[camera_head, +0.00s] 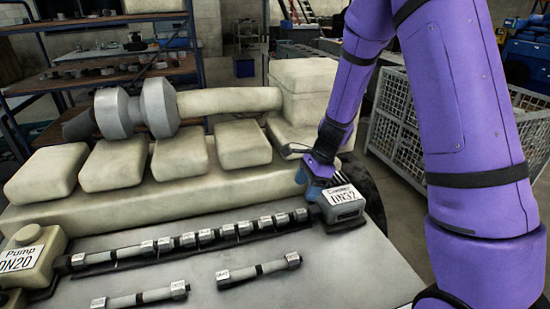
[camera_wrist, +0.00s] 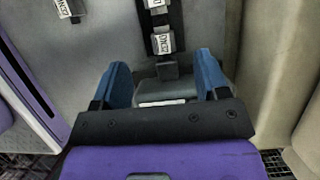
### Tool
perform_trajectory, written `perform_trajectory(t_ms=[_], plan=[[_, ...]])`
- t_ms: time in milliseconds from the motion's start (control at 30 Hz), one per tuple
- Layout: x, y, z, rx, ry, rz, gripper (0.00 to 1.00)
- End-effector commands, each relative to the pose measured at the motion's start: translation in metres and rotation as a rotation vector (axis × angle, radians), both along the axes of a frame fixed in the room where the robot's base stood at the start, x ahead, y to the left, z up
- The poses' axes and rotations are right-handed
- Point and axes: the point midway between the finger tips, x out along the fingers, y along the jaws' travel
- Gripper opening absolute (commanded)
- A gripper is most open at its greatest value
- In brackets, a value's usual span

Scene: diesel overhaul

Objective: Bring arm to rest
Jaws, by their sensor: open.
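My gripper (camera_head: 312,190) has blue fingers and is at the right end of the pipe row in the head view, just beside a grey box labelled DN32 (camera_head: 346,212). In the wrist view my gripper (camera_wrist: 165,72) is open, with its two blue fingers apart. A grey block with a white label (camera_wrist: 165,91) shows between and beyond the fingers. I cannot tell whether either finger touches it. My purple arm reaches down from the upper right of the head view.
A jointed pipe row (camera_head: 180,241) runs from the Pump DN20 block (camera_head: 30,255) to the grey box. Two loose pipe pieces (camera_head: 140,297) (camera_head: 258,269) lie in front. The big beige engine (camera_head: 175,195) stands behind. A wire cage (camera_head: 400,125) and shelving (camera_head: 95,50) are farther back.

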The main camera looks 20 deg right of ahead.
Motion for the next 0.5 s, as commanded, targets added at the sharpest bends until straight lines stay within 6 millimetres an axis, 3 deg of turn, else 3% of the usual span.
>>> perform_trajectory(t_ms=[133,233,500], plan=[[-0.001,0.000,0.004,0.001,-0.008,0.011,0.68],[-0.004,0.002,0.018,0.002,-0.035,0.051,0.68],[-0.028,0.006,0.087,-0.014,-0.180,0.284,0.68]])
